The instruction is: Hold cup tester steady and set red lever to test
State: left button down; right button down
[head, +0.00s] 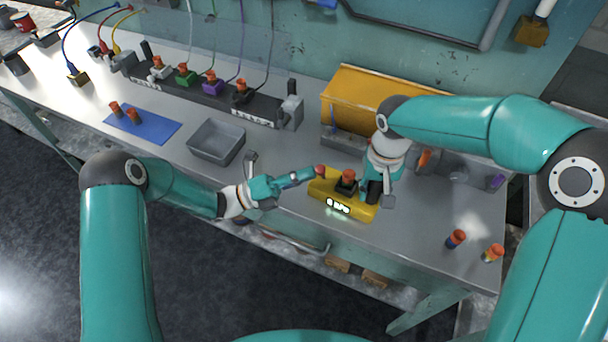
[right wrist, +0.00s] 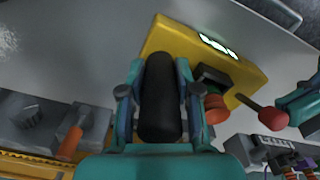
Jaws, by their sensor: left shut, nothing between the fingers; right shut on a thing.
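The yellow cup tester (head: 328,202) sits on the bench, with a lit display on its front side; it also shows in the right wrist view (right wrist: 253,77). An orange-topped piece (head: 348,175) stands in its black socket. The red lever (head: 320,169) ends in a round knob at the tester's left side; it also shows in the right wrist view (right wrist: 274,119). My left gripper (head: 309,174) is shut and empty, its tips right by the knob; contact is unclear. My right gripper (right wrist: 160,100) is shut on the tester's black handle (right wrist: 160,85).
A grey bin (head: 216,143) and a blue mat (head: 143,124) with two orange-topped pieces lie to the left. A black rack (head: 205,93) with cabled plugs and a yellow cover (head: 362,95) stand behind.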

pick_arm(q)
jog(key=shift+w+d+r+n+y, duration=0.1)
jog(key=shift+w+r+n+y, duration=0.15)
jog(key=shift+n+y, duration=0.2)
jog(key=w+n+y, duration=0.1)
jog(key=n, duration=0.1)
jog(key=d+r+n+y, duration=0.1)
jog(key=y, duration=0.1)
jog(key=shift+w+n, duration=0.35)
jog(key=shift+w, duration=0.05)
jog(key=r+v, duration=0.2)
jog(key=v, duration=1.1)
jog(key=shift+a+r, duration=0.2)
jog(key=shift+a, duration=0.15)
jog(key=shift+w, duration=0.2)
pick_arm(e)
jog(key=c, duration=0.7)
grip_release()
